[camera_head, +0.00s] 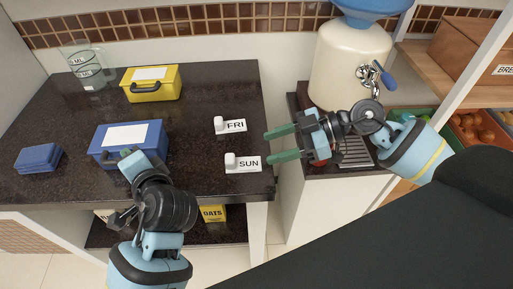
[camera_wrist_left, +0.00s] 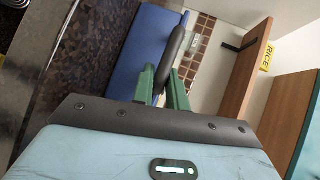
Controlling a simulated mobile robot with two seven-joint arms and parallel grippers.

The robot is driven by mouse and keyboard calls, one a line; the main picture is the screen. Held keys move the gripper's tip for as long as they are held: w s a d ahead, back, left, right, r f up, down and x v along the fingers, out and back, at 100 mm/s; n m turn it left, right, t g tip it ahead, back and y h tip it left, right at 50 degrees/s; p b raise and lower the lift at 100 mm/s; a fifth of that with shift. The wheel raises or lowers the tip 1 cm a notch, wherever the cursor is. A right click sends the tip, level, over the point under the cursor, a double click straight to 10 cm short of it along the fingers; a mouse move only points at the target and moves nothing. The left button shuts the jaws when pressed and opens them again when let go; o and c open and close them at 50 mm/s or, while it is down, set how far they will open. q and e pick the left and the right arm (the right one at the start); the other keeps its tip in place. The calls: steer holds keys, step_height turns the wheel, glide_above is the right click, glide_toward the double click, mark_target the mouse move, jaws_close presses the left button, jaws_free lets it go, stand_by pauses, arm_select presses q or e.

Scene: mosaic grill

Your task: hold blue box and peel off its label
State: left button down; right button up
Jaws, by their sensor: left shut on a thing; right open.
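The blue box (camera_head: 152,135) stands on the dark counter, with a white label (camera_head: 125,135) lying flat on its lid. My left gripper (camera_head: 126,156) is at the box's front side. In the left wrist view, the green fingers (camera_wrist_left: 163,82) are shut around the dark handle (camera_wrist_left: 172,55) of the blue box (camera_wrist_left: 145,40). In the head view, my left wrist hides part of the box's front. My right gripper (camera_head: 268,146) is open and empty, right of the counter's right edge, with its fingers pointing left.
A yellow box (camera_head: 152,90) with a white label stands behind the blue box. FRI (camera_head: 235,126) and SUN (camera_head: 247,163) signs stand near the counter's right edge. A drink dispenser (camera_head: 345,70) stands at right.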

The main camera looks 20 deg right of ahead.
steer(key=shift+s+d+r, duration=0.1)
steer(key=shift+d+r, duration=0.05)
steer(key=shift+d, duration=0.15)
arm_select(q)
steer(key=c, duration=1.3)
jaws_free()
steer(key=shift+v, duration=3.8)
steer(key=shift+f, duration=0.1)
